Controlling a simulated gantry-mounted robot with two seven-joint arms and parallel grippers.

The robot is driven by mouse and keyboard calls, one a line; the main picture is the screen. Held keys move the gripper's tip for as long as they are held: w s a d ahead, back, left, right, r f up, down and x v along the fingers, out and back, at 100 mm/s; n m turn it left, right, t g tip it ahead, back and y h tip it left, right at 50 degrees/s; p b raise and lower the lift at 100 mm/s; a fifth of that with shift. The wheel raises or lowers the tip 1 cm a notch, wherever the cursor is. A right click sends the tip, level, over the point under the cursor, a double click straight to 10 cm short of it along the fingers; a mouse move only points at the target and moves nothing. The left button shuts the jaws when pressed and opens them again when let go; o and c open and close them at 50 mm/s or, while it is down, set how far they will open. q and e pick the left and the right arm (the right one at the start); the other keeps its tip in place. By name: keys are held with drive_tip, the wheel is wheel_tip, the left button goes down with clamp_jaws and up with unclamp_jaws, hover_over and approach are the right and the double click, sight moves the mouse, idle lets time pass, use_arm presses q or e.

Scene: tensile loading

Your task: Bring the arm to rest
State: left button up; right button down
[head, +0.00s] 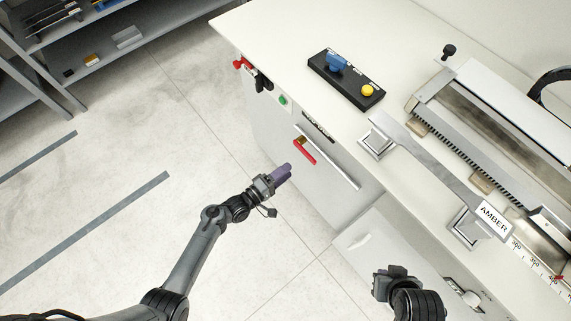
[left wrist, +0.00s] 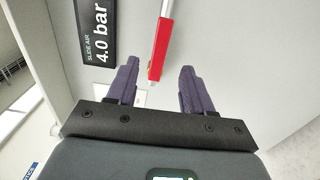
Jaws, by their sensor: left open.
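My left gripper (head: 284,170) has purple fingers and is in front of the white cabinet face, a little below and left of a red-handled lever (head: 304,150) in the head view. In the left wrist view the two fingers (left wrist: 157,85) are spread apart with nothing held. The red handle (left wrist: 159,50) points down towards the gap between them, apart from both fingers. My right gripper (head: 392,275) shows only partly at the bottom of the head view, dark, beside the bench front; its fingers cannot be made out.
A white bench (head: 300,28) carries a black control box (head: 346,80) with blue and yellow knobs, a metal specimen with an AMBER label (head: 493,218), and a toothed rack. Grey shelving (head: 130,15) stands at top left. Floor at left is clear.

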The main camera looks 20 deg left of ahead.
use_arm(q)
drive_tip(key=s+f+m+g, duration=0.1)
drive_tip(key=s+f+g, duration=0.15)
drive_tip(key=s, duration=0.75)
drive_tip(key=s+a+r+m+g+y, duration=0.9)
drive_tip(key=s+a+r+m+y, duration=0.15)
drive_tip(key=s+r+m, duration=0.35)
wheel_tip(320, 180, up, 36)
drive_tip(key=n+p, duration=0.1)
drive_tip(key=p, duration=3.5)
drive_tip(key=shift+n+h, duration=0.3)
drive_tip(key=shift+h, duration=0.05)
